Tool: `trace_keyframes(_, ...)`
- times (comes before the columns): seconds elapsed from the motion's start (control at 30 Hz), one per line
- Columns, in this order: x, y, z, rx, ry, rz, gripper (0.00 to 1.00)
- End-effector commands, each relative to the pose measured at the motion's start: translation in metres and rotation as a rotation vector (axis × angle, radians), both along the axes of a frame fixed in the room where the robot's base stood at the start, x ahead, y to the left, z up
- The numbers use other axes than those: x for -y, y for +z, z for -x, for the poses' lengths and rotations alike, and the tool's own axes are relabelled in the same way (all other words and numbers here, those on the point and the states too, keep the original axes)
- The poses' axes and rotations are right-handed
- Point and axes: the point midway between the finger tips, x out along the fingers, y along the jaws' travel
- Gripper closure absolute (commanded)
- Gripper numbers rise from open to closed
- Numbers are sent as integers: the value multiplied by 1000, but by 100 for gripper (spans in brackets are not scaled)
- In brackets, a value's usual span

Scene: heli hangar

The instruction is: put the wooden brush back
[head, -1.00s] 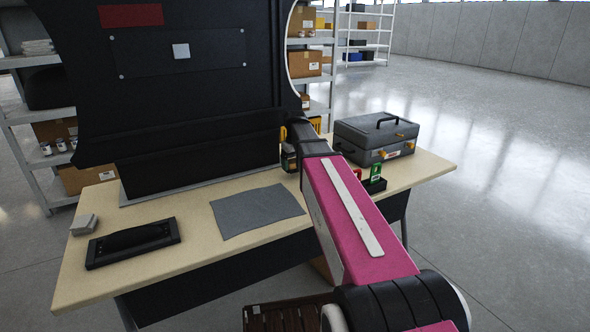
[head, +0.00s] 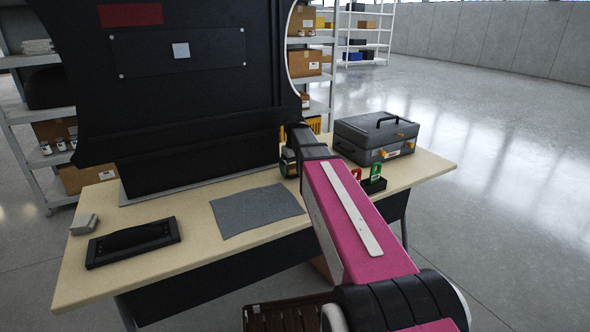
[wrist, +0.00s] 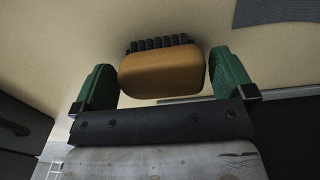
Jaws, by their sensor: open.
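The wooden brush (wrist: 162,73) shows in the wrist view, with a rounded tan wooden body and a row of black bristles along its far side. My gripper (wrist: 163,70) is open, with one green finger on each side of the brush. The left finger is very near or touching the wood; a small gap shows at the right finger. In the head view I cannot make out the brush or the fingers; my arm hides that part of the table. A black tray-like holder (head: 100,254) lies at the table's left front.
The tan table (head: 190,218) also bears a grey cloth (head: 257,209), a small grey block (head: 83,224), a grey toolbox (head: 375,136) and a small black rack (head: 373,186) with red and green items. A large black panel (head: 200,90) stands behind. Shelves stand further back.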

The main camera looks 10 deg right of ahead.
Motion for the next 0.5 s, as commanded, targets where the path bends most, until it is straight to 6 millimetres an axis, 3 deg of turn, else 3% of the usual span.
trace_keyframes(0.5,0,82,-1,2,0,0,0)
